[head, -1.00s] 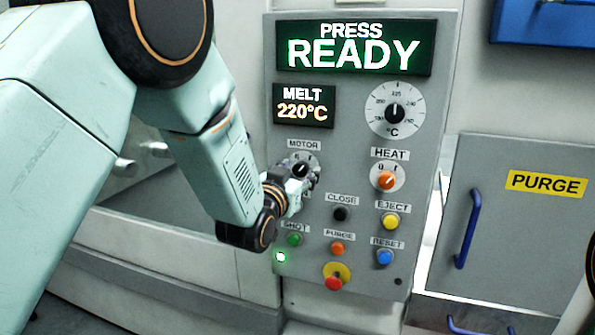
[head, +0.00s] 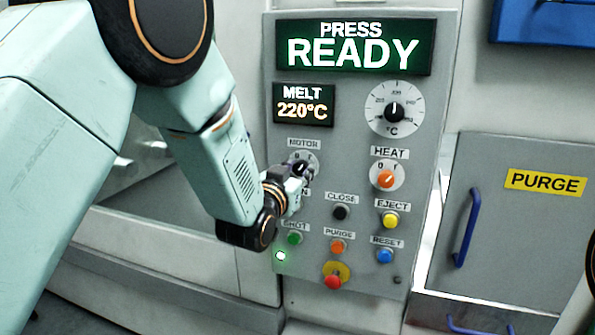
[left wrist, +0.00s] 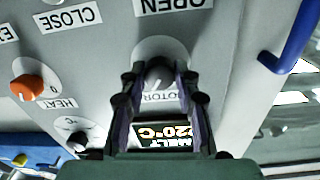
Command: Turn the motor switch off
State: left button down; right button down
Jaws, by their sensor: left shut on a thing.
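The motor switch is a dark knob on a pale round dial (head: 305,158) under the MOTOR label on the grey panel. My left gripper (head: 296,172) reaches it from the lower left and is shut on the knob, partly covering the dial. I cannot tell clearly which mark the knob points to. My right gripper is not in view.
The heat switch (head: 386,175) with its orange knob is to the right. Below are the close button (head: 341,212), green shot button (head: 294,238) and red stop button (head: 333,281). A lit display (head: 354,48) reads PRESS READY. A blue handle (head: 468,228) stands out at right.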

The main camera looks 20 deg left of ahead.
pick_arm(q)
jog(key=shift+d, duration=0.1)
jog(key=shift+n, duration=0.7)
jog(key=n+b, duration=0.1)
jog(key=n, duration=0.4)
jog(key=shift+r, duration=0.1)
jog(key=n, duration=0.3)
jog(key=shift+n+b, duration=0.4)
jog(key=shift+n, duration=1.8)
jog(key=c, duration=1)
grip_release()
jog(key=shift+w, duration=0.1)
